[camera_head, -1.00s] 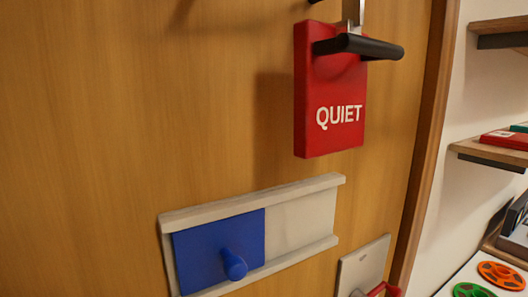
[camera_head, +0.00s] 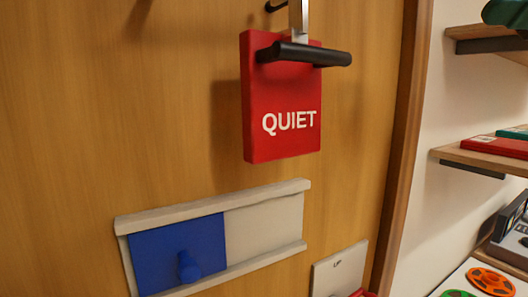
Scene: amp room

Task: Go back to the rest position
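My gripper is not in view. A red sign with white QUIET lettering (camera_head: 285,125) hangs flat against the wooden door, upright, behind a black horizontal bar (camera_head: 303,53). A grey metal upright (camera_head: 299,18) meets the bar and is cut off by the top edge. Below is a grey rail frame (camera_head: 270,220) with a blue sliding panel (camera_head: 160,255) at its left end. The panel has a round blue knob (camera_head: 188,267).
A grey plate (camera_head: 340,272) with a red part at its lower edge is cut off at the bottom. Right of the wooden door edge (camera_head: 404,150), wall shelves (camera_head: 490,160) hold several items. Orange (camera_head: 490,281) and green reels (camera_head: 457,294) lie at the lower right.

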